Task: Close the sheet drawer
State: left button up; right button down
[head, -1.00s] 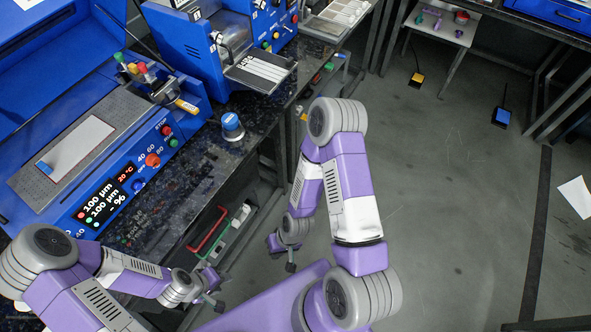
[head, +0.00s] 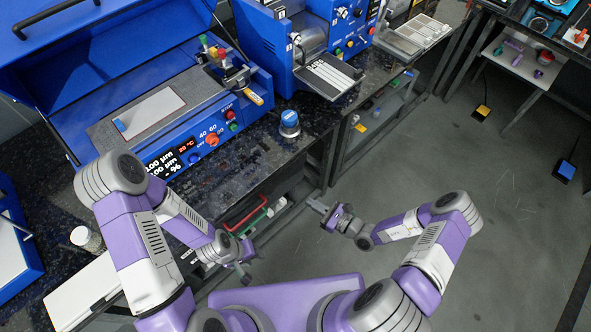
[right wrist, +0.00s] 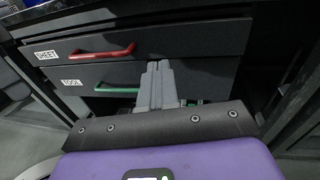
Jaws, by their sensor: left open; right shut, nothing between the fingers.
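The sheet drawer (right wrist: 190,45) is the upper dark drawer in the right wrist view, with a SHEET label (right wrist: 45,55) and a red handle (right wrist: 103,50). The red handle also shows under the bench in the head view (head: 246,213). I cannot tell how far the drawer stands out. My right gripper (right wrist: 158,68) is shut and empty, its tips in front of the drawer fronts, right of the red handle; it also shows in the head view (head: 316,208). My left gripper (head: 245,272) is open and empty, near the drawers, below the handles in the picture.
A lower drawer with a TOOL label (right wrist: 71,83) and green handle (right wrist: 118,89) sits below. The dark bench top (head: 250,160) carries blue machines (head: 320,50) and a small blue-capped jar (head: 289,123).

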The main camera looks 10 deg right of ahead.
jog(key=w+d+m+t+h, duration=0.2)
jog(key=d+t, duration=0.1)
jog(key=d, duration=0.1)
jog(key=b, duration=0.3)
send_near(290, 166)
jog(key=shift+m, duration=0.3)
jog(key=x, duration=0.7)
jog(key=shift+s+a, duration=0.15)
jog(key=shift+s, duration=0.05)
